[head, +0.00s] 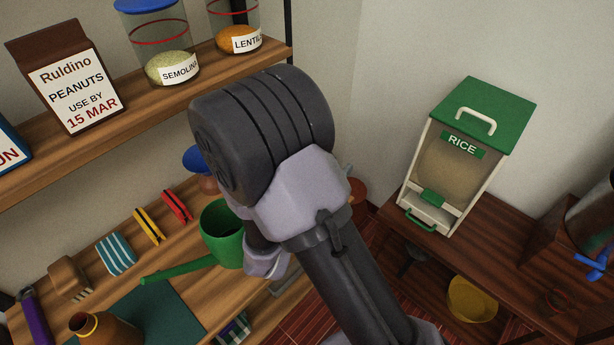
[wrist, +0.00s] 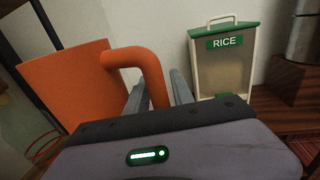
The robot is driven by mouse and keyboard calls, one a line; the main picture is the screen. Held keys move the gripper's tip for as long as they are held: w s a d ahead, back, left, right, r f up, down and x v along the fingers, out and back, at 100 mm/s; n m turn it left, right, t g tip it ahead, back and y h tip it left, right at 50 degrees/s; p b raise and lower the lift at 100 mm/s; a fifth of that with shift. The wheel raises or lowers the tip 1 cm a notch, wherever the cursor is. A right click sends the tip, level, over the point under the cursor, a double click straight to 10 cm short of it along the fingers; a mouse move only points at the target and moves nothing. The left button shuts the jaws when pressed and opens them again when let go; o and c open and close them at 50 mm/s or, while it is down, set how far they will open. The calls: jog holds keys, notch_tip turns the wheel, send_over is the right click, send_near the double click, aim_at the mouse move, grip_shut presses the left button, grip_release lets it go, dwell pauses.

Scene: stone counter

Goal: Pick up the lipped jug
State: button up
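A large orange vessel with a thick curved handle, which looks like the jug, fills the left of the wrist view (wrist: 65,85). Its lip is not clearly visible. My gripper (wrist: 161,90) points forward with its two grey fingers apart.
A rice dispenser (head: 468,155) stands on a dark wooden counter at right; it also shows in the wrist view (wrist: 222,70). A green ladle-like pot (head: 222,235), sponges (head: 117,254) and a brown jar (head: 100,328) sit on the lower left shelf. Jars (head: 165,50) stand above.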

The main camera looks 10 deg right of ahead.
grip_shut()
dwell(1.4)
